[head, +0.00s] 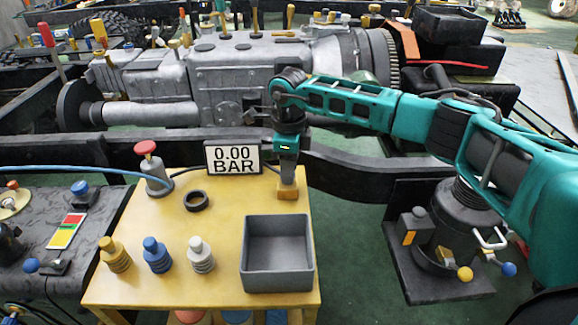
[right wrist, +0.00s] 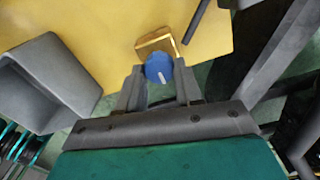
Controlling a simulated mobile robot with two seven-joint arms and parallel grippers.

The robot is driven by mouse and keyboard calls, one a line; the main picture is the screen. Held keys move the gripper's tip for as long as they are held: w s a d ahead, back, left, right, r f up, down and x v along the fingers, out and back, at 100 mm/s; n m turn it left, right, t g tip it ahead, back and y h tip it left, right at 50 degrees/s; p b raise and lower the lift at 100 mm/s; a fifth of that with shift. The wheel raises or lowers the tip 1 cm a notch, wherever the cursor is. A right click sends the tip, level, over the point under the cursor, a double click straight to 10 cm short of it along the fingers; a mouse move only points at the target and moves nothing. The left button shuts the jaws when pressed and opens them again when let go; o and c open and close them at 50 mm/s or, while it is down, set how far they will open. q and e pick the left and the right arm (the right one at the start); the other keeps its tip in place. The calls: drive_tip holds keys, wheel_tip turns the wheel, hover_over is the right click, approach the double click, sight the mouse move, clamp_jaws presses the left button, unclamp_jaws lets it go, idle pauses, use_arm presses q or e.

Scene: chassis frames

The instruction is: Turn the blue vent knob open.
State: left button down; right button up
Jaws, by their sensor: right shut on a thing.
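The blue vent knob (right wrist: 159,68) shows in the right wrist view, round with a short white mark on its face. It sits by a small yellow block (right wrist: 160,41) at the edge of the yellow table (head: 225,210). My right gripper (right wrist: 160,80) is shut on the knob, one finger on each side. In the head view my right gripper (head: 288,172) points down over the block (head: 287,190) and hides the knob. The display (head: 233,157) reads 0.00 BAR. My left gripper is not in view.
A grey open bin (head: 278,285) stands at the table's front right. Yellow, blue and pale fittings (head: 157,257) stand front left. A black ring (head: 197,201) and a red-topped post (head: 152,170) are farther back. A dark chassis rail (head: 370,170) runs behind the table.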

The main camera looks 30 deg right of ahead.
drive_tip(key=o, duration=1)
drive_tip(key=shift+o, duration=0.2)
wheel_tip(320, 180, up, 13)
drive_tip(key=p, duration=0.2)
drive_tip(key=shift+f, duration=0.1)
